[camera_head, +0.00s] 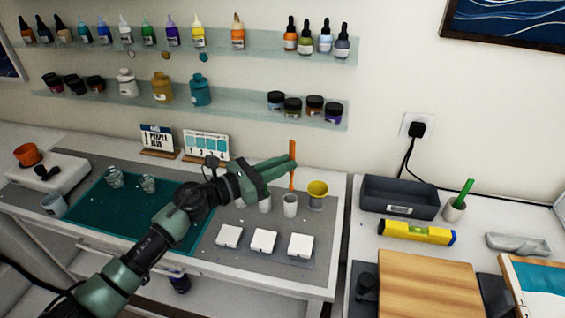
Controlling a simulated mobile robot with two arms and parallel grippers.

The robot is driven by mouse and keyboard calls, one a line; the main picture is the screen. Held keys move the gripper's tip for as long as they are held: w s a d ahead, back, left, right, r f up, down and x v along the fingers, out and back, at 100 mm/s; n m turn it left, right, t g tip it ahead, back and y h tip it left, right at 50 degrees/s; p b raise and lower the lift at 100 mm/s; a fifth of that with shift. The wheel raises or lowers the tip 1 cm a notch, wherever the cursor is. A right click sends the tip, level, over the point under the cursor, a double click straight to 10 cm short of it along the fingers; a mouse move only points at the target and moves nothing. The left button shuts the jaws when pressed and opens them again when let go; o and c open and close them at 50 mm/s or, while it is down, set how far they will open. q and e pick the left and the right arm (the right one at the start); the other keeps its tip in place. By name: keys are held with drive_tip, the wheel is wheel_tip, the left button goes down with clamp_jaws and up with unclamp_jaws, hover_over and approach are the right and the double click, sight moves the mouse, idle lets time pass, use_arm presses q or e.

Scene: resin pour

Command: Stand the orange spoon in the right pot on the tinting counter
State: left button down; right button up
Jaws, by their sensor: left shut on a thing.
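My left gripper (288,167) is shut on the orange spoon (292,148) and holds it upright over the tinting counter (322,271). The spoon's lower end is at the mouth of the right pot (290,207), a small pale cup. I cannot tell whether that end is inside the pot or just above or behind it. Another pale pot (265,205) stands to its left, and one more beyond that is partly hidden by my gripper. My right gripper is not in view.
A yellow cup (317,194) stands close to the right of the right pot. White square blocks (264,242) lie in front. A teal mat (119,223) holds clear cups. A dark grey bin (399,198) and a yellow level (416,233) are on the right-hand counter.

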sight(291, 181)
use_arm(q)
wheel_tip(291, 181, down, 6)
drive_tip(key=b, duration=0.5)
drive_tip(key=shift+r, duration=0.15)
drive_tip(key=shift+f+b, duration=0.45)
drive_tip(key=shift+b, duration=0.1)
drive_tip(key=c, duration=1.3)
unclamp_jaws()
drive_tip(key=shift+c, duration=0.2)
